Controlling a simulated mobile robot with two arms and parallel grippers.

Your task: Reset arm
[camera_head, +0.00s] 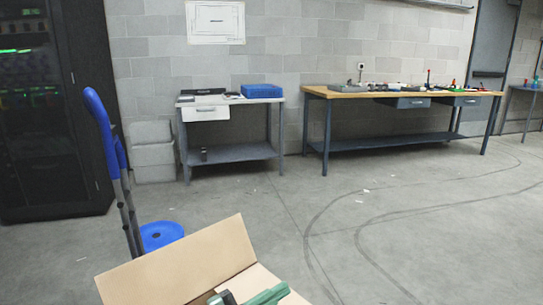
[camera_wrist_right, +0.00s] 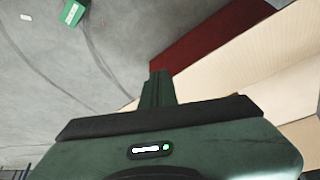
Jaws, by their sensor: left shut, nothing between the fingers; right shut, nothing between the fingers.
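Tan cardboard (camera_wrist_right: 245,62) also shows at the right of the wrist view, apart from the fingers as far as I can tell.
A dark rack (camera_head: 45,130) stands at the left, near a blue backrest (camera_head: 100,120) on grey posts and a round blue piece (camera_head: 160,234). A small bench (camera_head: 230,152) and a long bench (camera_head: 400,138) line the wall.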

